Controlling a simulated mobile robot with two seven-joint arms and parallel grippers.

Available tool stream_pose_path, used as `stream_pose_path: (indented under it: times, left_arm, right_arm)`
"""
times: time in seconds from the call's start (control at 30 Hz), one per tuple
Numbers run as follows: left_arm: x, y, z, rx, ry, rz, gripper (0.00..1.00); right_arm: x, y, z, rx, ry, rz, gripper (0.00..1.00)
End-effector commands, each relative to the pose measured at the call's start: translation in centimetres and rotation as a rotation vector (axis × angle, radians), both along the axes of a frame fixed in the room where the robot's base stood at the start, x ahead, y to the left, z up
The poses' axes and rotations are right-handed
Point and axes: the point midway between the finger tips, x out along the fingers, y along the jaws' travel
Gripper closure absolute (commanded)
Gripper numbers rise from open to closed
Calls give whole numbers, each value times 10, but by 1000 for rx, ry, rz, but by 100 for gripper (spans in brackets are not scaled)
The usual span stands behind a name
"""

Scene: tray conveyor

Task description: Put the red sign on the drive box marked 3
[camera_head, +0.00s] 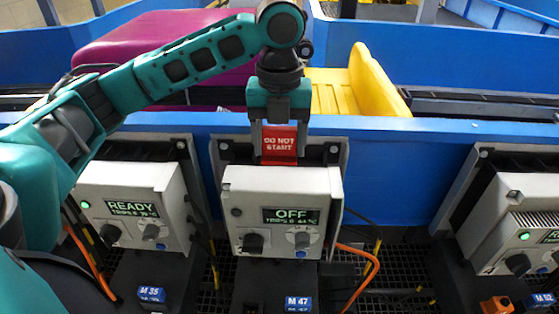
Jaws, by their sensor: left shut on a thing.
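The red sign (280,146), lettered "DO NOT START", hangs upright from my left gripper (279,123), which is shut on its upper part. The sign is over the top edge of the middle drive box (283,186), in front of its back plate. I cannot tell whether it touches the box. This box reads "OFF" and has a blue "M 47" label (298,304) below. The left drive box (132,192) reads "READY" above an "M 35" label (151,294). The right drive box (510,230) is partly cut off, with an "M 52" label (543,299). No label reads simply 3. My right gripper is not in view.
A blue conveyor rail (400,150) runs behind the boxes. A purple tray (120,45) and a yellow tray (355,85) sit beyond it. Orange cables (366,258) hang beside the boxes. There is free room between the middle and right boxes.

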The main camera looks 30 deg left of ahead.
Motion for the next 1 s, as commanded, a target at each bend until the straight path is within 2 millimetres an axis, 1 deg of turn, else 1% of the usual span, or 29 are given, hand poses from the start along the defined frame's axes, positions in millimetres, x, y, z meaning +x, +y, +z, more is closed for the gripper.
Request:
stream_pose_path:
  times: [0.13, 0.3, 0.4, 0.83, 0.87, 1.0]
  left_arm:
    - [0, 0, -12, 1, 1, 0, 69]
    - [0, 0, -38, 1, 2, 0, 69]
    - [0, 0, -47, 0, 0, 0, 69]
    - [0, 0, -53, 0, -1, 0, 69]
    - [0, 0, -53, 0, -1, 0, 31]
    - [0, 0, -53, 0, -1, 0, 18]
  right_arm:
    - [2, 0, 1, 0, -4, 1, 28]
    - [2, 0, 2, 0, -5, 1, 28]
    - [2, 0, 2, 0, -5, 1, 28]
    - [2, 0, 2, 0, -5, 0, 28]
    - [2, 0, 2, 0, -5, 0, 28]
    - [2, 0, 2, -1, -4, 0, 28]
